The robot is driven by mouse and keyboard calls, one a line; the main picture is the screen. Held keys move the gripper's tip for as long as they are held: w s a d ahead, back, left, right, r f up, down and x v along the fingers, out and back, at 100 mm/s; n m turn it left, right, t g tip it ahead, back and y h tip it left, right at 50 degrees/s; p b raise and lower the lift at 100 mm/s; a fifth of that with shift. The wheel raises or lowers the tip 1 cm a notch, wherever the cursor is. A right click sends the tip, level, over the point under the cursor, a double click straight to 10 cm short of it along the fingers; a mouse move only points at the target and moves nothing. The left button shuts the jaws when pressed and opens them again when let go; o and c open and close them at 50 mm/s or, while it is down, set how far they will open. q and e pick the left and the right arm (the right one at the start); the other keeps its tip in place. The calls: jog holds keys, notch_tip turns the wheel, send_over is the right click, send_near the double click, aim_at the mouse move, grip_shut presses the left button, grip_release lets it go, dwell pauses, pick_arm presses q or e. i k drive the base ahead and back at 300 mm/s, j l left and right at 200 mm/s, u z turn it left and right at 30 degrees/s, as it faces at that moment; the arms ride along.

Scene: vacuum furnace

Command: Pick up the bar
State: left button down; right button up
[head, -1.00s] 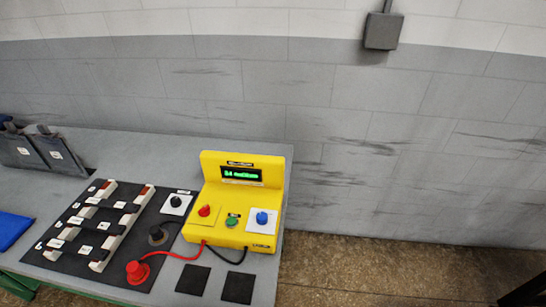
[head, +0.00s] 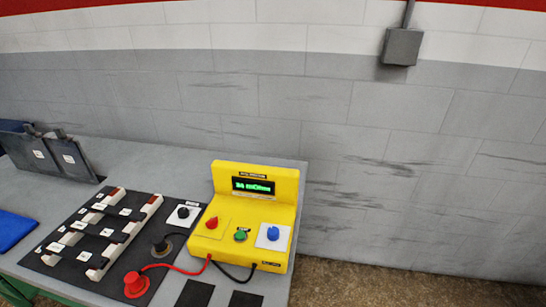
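Several dark bars (head: 92,228) lie across two pale, notched rails on a black board (head: 36,262) at the left of the head view. The bars carry small white labels. The frames do not show which one the task means. Neither of my grippers is in view, and no bar is seen held.
A yellow meter box (head: 232,250) with a lit green display stands right of the board. Red and black leads run from it to a red plug (head: 135,285) and a black plug (head: 161,244).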

aim_at(77, 255)
jog(key=k+l+u, duration=0.15)
jog(key=u, duration=1.6)
jog(key=i+j+z, duration=0.5)
jog(key=j, duration=0.2)
jog(key=i+j+z, duration=0.15)
jog(key=j+z, duration=0.15)
jog(key=i+j+z, duration=0.25)
jog(key=j, duration=0.25)
jog(key=j+z, duration=0.25)
jog(key=j, duration=0.2)
jog(key=j+z, duration=0.25)
jog(key=j, duration=0.25)
